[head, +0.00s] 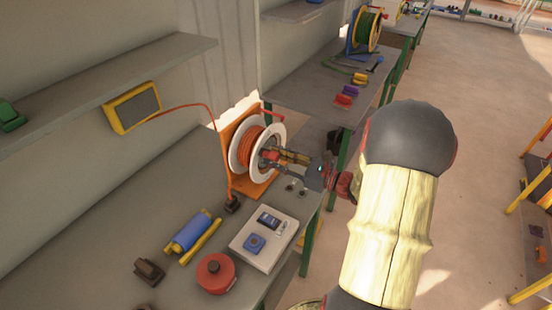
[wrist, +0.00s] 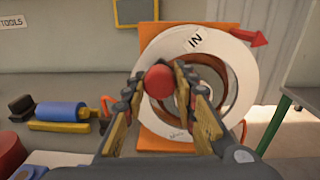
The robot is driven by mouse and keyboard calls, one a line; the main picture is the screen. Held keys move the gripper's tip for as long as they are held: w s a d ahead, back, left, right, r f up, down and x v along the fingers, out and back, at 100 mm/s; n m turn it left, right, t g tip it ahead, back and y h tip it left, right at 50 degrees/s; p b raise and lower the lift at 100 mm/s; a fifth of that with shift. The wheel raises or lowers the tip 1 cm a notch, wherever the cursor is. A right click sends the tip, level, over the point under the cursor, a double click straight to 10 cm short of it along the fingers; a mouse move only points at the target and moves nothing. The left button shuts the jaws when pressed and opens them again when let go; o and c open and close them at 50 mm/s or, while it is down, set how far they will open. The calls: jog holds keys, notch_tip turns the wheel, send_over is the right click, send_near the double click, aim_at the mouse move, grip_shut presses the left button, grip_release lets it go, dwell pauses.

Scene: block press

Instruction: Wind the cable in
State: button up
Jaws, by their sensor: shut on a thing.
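A cable reel stands upright on the bench, with a white flange (head: 239,149) and an orange mount (head: 229,122) behind it. Orange cable (head: 249,143) is wound on its drum, and a length runs from it down to the bench. My gripper (head: 272,155) is at the reel's front face. It is shut on a red round knob (wrist: 160,83), left of the reel's centre in the wrist view.
A yellow-framed panel (head: 133,106) hangs by the shelf with an orange cord. A white tray (head: 264,240), a red round item (head: 216,273), a blue roller (head: 192,231) and a brown block (head: 149,271) lie on the bench in front. A second bench stands behind.

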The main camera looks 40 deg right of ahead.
aim_at(270, 137)
grip_shut()
jog(key=shift+r, duration=0.1)
dwell(0.3)
jog(key=p, duration=0.1)
jog(key=m+p, duration=0.1)
jog(key=p, duration=0.1)
jog(key=shift+w+d+r, duration=0.1)
jog(key=shift+d+r, duration=0.15)
jog(key=shift+r, duration=0.15)
jog(key=m+p, duration=0.1)
jog(key=p, duration=0.1)
jog(key=d+r+m+p, duration=0.1)
jog(key=p, duration=0.1)
jog(key=shift+w+p, duration=0.15)
jog(key=shift+p, duration=0.2)
jog(key=m+p, duration=0.1)
jog(key=d+m+p, duration=0.1)
jog(key=p, duration=0.1)
jog(key=m+p, duration=0.1)
jog(key=p, duration=0.1)
jog(key=shift+w+d+r, duration=0.3)
jog(key=shift+d+r, duration=0.1)
jog(key=d+m+p, duration=0.1)
jog(key=p, duration=0.1)
jog(key=m+p, duration=0.2)
jog(key=shift+w+d+f+t, duration=0.1)
jog(key=shift+w+d+t, duration=0.2)
jog(key=shift+w+d, duration=0.1)
jog(key=shift+m, duration=0.3)
